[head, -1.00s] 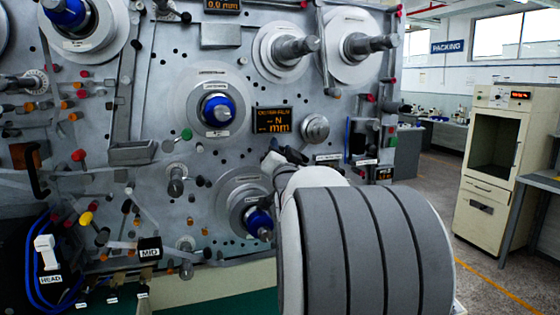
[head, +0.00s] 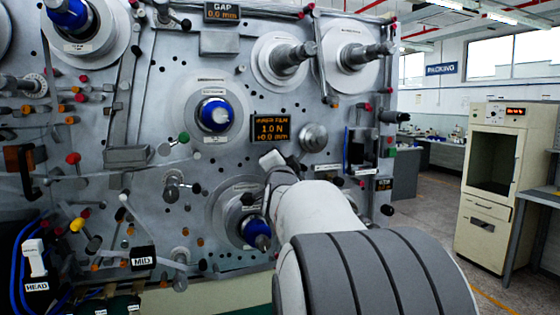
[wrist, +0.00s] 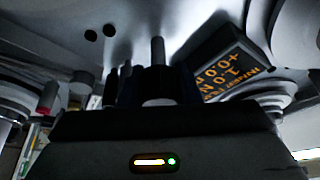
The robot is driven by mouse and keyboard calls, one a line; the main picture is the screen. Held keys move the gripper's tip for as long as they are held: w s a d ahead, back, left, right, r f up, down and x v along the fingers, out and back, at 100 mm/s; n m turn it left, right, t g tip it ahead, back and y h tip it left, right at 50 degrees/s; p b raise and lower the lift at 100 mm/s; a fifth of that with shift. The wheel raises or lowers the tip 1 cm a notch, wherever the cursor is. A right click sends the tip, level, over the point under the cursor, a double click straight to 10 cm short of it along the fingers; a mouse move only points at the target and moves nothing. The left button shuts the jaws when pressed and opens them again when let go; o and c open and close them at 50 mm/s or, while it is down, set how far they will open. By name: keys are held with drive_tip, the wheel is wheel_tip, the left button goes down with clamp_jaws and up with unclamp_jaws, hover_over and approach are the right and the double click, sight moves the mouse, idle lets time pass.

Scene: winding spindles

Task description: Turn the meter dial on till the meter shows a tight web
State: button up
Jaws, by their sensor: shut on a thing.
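The meter (head: 272,130) is a dark box on the grey panel with orange text. It reads INNER FILM, 1.0 N and +0.0 mm. It shows upside down in the wrist view (wrist: 226,75), right of my jaws. My gripper (wrist: 156,86) is at the panel just below the meter, as the head view shows (head: 272,162). Its jaws are shut on what seems to be the meter dial. The dial is mostly hidden by the jaws and my wrist, and its pointer cannot be read.
A round metal knob (head: 313,137) sits right of the meter. A blue-centred spindle (head: 214,115) is up left and another (head: 256,230) below my gripper. A bare metal post (wrist: 157,50) rises beyond my jaws in the wrist view. Grey rollers (head: 293,54) stick out above.

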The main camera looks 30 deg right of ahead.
drive_tip(key=o, duration=1)
drive_tip(key=shift+r, duration=0.1)
drive_tip(key=shift+r, duration=0.1)
